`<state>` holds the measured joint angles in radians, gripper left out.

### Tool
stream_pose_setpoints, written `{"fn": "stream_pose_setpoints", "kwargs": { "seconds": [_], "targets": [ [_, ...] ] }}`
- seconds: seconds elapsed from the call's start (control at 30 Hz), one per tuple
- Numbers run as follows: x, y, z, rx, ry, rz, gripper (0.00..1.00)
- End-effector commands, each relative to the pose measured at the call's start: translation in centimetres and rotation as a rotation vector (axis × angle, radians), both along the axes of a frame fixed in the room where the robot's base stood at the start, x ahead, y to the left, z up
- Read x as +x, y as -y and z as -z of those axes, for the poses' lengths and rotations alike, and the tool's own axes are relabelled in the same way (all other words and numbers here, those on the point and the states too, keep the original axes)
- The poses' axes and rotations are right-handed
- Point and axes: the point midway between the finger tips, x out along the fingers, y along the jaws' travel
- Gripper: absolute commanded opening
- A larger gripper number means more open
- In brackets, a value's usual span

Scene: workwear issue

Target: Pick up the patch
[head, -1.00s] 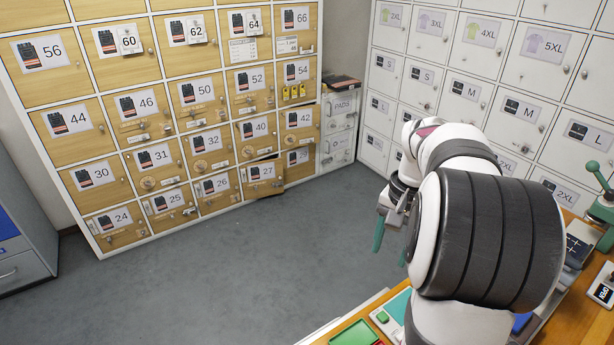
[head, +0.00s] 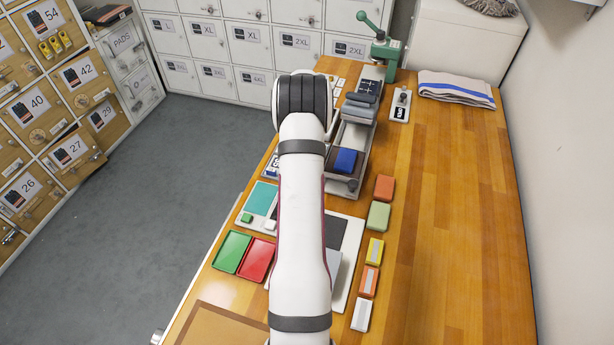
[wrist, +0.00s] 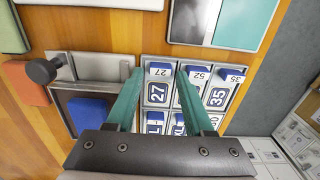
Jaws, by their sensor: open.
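In the wrist view, a rack (wrist: 145,62) holds several number and letter patches in compartments. Letter patches show below, partly hidden by my gripper. My gripper (wrist: 159,72) is open and empty, its teal fingers either side of the 27 compartment; its height above the rack is unclear. In the head view, my arm hides the gripper and most of the rack.
A press with a dark knob (wrist: 42,70) and a blue pad (wrist: 88,112) stands left of the rack. Green (head: 232,251) and red (head: 257,258) trays lie near the bench's left edge.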

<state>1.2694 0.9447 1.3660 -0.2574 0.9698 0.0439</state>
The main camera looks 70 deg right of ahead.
Motion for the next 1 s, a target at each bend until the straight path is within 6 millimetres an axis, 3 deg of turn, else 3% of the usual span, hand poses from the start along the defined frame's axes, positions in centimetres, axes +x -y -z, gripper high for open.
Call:
{"fn": "stream_pose_setpoints", "kwargs": {
  "seconds": [0.1,0.3,0.6,1.0],
  "targets": [
    [-0.01,0.02,1.12,-0.001,0.001,-0.001,0.53],
    [0.01,0.04,1.14,-0.002,0.001,0.0,0.51],
    [0.02,0.04,1.09,-0.002,0.001,0.0,0.0],
    [0.03,0.08,0.21,-0.003,0.001,0.0,0.0]
  ]
}}
